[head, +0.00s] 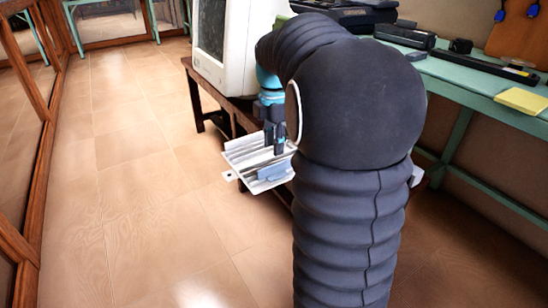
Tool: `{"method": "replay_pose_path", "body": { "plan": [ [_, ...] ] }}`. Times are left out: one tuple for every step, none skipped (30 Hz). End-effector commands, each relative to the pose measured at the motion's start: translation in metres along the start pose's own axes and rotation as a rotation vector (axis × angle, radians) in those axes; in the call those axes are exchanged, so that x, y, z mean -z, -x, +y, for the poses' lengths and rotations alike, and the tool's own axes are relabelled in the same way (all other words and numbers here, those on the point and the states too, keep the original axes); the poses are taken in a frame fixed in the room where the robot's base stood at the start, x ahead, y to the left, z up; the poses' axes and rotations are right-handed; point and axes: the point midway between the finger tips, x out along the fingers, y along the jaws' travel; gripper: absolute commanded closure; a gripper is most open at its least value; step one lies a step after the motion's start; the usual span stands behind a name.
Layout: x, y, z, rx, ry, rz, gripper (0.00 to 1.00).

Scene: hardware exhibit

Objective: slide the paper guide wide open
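A pale ribbed tray (240,152) juts out at the picture's middle, beside the dark wooden table. A blue-grey upright plate (271,172) stands near its front edge and looks like the paper guide. My gripper (275,150) points down over the tray, its dark fingertips just behind the plate in the picture. I cannot tell whether the fingers touch the plate or another part of the tray. The fingers look close together, and whether they hold anything is unclear. My dark arm hides the tray's right side and whatever it is attached to.
An old white monitor (238,45) stands on a dark wooden table (200,92). A green bench (470,80) on the right holds black devices and a yellow pad (522,101). Wood-framed glass panels (45,110) line the left. The tiled floor (130,190) between is clear.

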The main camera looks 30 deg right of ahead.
Motion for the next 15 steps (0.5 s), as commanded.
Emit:
{"method": "replay_pose_path", "body": {
  "plan": [
    [0.000, 0.010, 0.001, -0.003, 0.000, -0.001, 0.67],
    [0.000, 0.015, 0.001, -0.003, 0.000, -0.001, 0.67],
    [0.000, 0.020, 0.001, -0.002, 0.000, -0.001, 0.67],
    [0.000, 0.024, 0.000, -0.001, 0.000, -0.001, 0.67],
    [0.000, 0.028, 0.001, -0.002, 0.000, -0.001, 0.67],
    [0.000, 0.032, 0.001, -0.001, 0.000, -0.001, 0.67],
    [0.000, 0.035, 0.000, 0.000, 0.000, 0.000, 0.67],
    [0.000, 0.037, 0.000, -0.001, 0.000, 0.000, 0.67],
    [0.000, 0.040, 0.001, -0.001, 0.000, -0.001, 0.67],
    [0.000, 0.041, 0.001, -0.001, 0.000, -0.001, 0.67],
    [0.000, 0.042, 0.000, -0.001, 0.000, 0.000, 0.67],
    [0.000, 0.043, 0.000, 0.000, 0.000, 0.000, 0.67],
    [0.000, 0.043, 0.000, 0.001, 0.000, 0.000, 0.67],
    [0.000, 0.043, 0.000, 0.001, 0.000, 0.000, 0.67],
    [0.000, 0.043, 0.000, 0.001, 0.000, 0.000, 0.67]
  ]
}}
